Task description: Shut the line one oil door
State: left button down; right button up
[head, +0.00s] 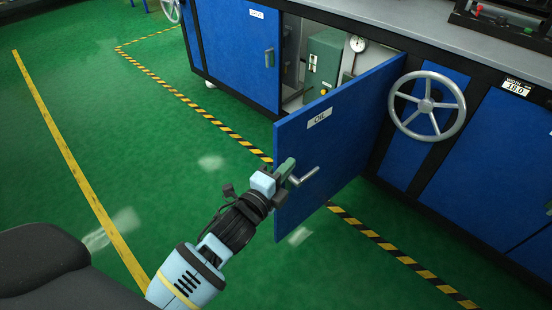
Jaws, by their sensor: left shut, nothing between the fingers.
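The blue oil door (338,150), with a white label reading OIL, stands wide open, swung out from the machine cabinet. Its silver lever handle (305,176) is on the outer face near the free edge. My left gripper (287,171) is shut and empty, at the door's free edge beside the handle. I cannot tell whether it touches the door. The open compartment (292,95) behind the door shows a green box (324,60) and a round gauge (357,43). The door hides its lower right part. My right gripper is not in view.
A grey handwheel (427,105) sticks out from the cabinet front right of the door's hinge side. Another blue door (236,50) on the left is shut. Yellow-black floor tape (395,255) runs along the machine. The green floor left of the door is clear.

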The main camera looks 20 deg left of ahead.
aim_at(275, 158)
pick_arm(q)
jog(key=shift+w+a, duration=0.5)
jog(key=shift+a, duration=0.4)
jog(key=shift+w+a, duration=0.5)
jog(key=shift+a, duration=0.35)
jog(key=shift+a, duration=0.15)
